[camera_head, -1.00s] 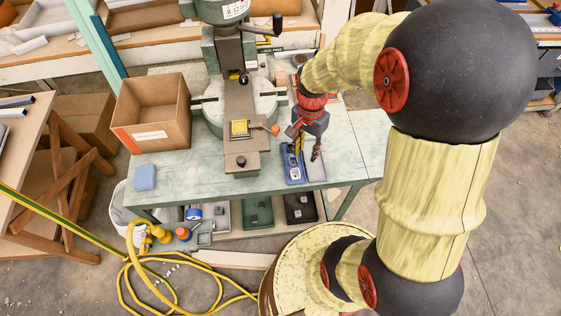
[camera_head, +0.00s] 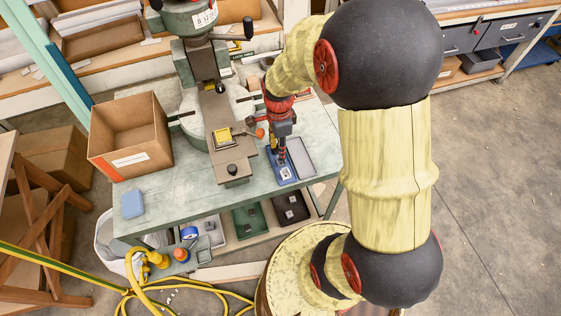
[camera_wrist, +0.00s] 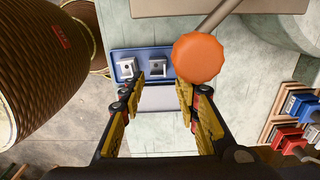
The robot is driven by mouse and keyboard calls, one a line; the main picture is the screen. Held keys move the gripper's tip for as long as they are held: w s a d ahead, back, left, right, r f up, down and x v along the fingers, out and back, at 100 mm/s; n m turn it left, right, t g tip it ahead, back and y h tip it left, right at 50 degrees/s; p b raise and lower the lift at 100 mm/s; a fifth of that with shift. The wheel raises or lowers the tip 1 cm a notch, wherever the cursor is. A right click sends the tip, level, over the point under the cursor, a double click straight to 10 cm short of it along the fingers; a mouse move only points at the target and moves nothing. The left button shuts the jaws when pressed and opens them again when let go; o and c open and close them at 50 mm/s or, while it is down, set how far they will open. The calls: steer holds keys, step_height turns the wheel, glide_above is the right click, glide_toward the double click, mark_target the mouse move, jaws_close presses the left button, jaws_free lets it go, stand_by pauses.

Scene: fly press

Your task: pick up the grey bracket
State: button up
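Two small grey brackets sit side by side in a blue tray (camera_wrist: 114,58), a left one (camera_wrist: 127,69) and a right one (camera_wrist: 155,66). In the head view one bracket (camera_head: 286,174) shows at the near end of the blue tray (camera_head: 292,180); the gripper covers part of the tray. My gripper (camera_head: 282,159) is above the tray. In the wrist view my gripper (camera_wrist: 160,86) is open, with nothing between its fingers. The right bracket lies just beyond the gap between the fingertips, nearer the left finger. I cannot tell the height gap.
An empty-looking grey tray (camera_head: 304,163) adjoins the blue tray. The fly press (camera_head: 222,130) stands left, its orange handle knob (camera_wrist: 198,57) close to my right finger. A cardboard box (camera_head: 128,135) and blue block (camera_head: 132,204) are on the green table (camera_head: 180,196).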

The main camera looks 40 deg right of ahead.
step_height(320, 180, down, 6)
steer(key=shift+s+a+r+b, duration=0.1)
steer(key=shift+s+a+b, duration=0.05)
steer(key=shift+b, duration=1.05)
steer(key=shift+c, duration=1.3)
jaws_close()
